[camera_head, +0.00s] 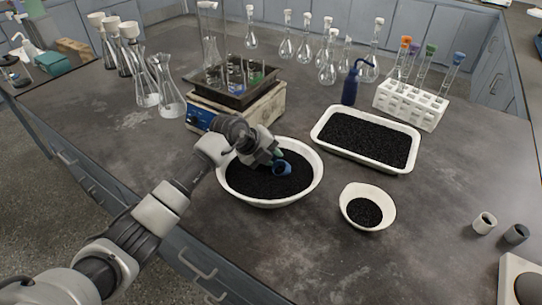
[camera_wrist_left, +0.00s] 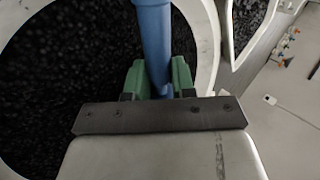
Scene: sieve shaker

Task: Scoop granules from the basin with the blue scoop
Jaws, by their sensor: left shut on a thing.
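A round white basin (camera_head: 299,197) full of black granules (camera_head: 250,182) stands near the middle of the bench. My left gripper (camera_head: 276,155) is over the basin, shut on the blue scoop (camera_head: 283,169). The scoop's head is low at the granules, right of the basin's centre; I cannot tell how deep it is or whether it holds granules. In the left wrist view, the scoop's blue handle (camera_wrist_left: 154,35) stands between the green fingers of the left gripper (camera_wrist_left: 158,78), with granules (camera_wrist_left: 60,60) beyond. My right gripper is not in view.
A white tray of black granules (camera_head: 405,166) and a small white bowl (camera_head: 381,193) stand right of the basin. A shaker (camera_head: 262,112) with a dark tray is behind it. A tube rack (camera_head: 405,108), blue bottle (camera_head: 350,90) and flasks (camera_head: 172,102) stand around.

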